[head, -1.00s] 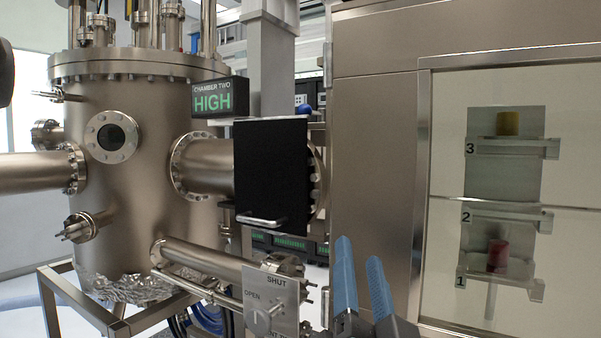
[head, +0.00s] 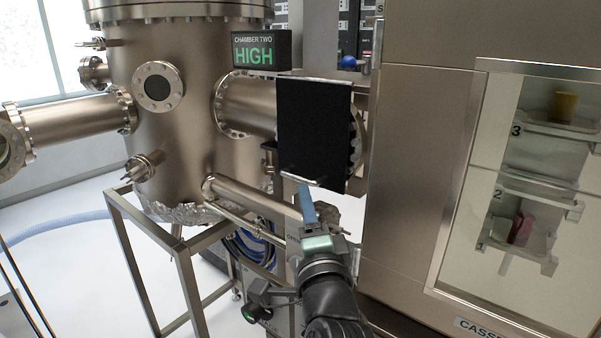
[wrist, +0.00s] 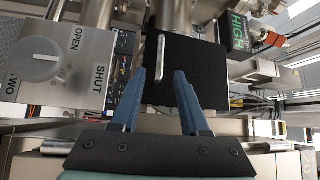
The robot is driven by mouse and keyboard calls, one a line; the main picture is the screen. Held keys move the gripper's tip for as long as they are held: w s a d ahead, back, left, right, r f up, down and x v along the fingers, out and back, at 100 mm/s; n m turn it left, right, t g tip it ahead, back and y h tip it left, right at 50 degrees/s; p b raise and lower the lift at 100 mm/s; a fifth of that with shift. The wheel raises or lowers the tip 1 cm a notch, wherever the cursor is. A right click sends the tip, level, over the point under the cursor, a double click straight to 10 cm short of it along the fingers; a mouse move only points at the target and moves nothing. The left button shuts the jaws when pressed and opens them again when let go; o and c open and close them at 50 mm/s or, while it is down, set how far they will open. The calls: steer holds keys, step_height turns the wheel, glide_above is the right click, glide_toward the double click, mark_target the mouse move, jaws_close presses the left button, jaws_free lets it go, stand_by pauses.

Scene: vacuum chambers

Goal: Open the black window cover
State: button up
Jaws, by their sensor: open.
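The black window cover (head: 314,130) is a flat upright panel in front of the tube between the chamber and the cabinet. Its silver bar handle (head: 296,178) is at its lower edge. My gripper (head: 307,192) is just below the handle, fingers pointing up toward it, and one finger shows clearly there. In the wrist view my gripper (wrist: 160,73) is open and empty, with blue fingers apart. The handle (wrist: 161,58) appears between and beyond the fingertips, in front of the cover (wrist: 190,72). I cannot tell the exact gap to the handle.
A CHAMBER TWO display (head: 261,50) reading HIGH stands above the cover's left. A plate with an OPEN/SHUT knob (wrist: 42,66) is left in the wrist view. The metal cabinet (head: 415,150) closes off the right. A lower tube (head: 250,203) runs left of my gripper.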

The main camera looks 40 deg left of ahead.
mark_target(301, 180)
steer(key=p+x, duration=0.1)
steer(key=x, duration=0.7)
steer(key=shift+w+a+p, duration=0.15)
steer(key=shift+p, duration=0.15)
jaws_close()
stand_by(1.1)
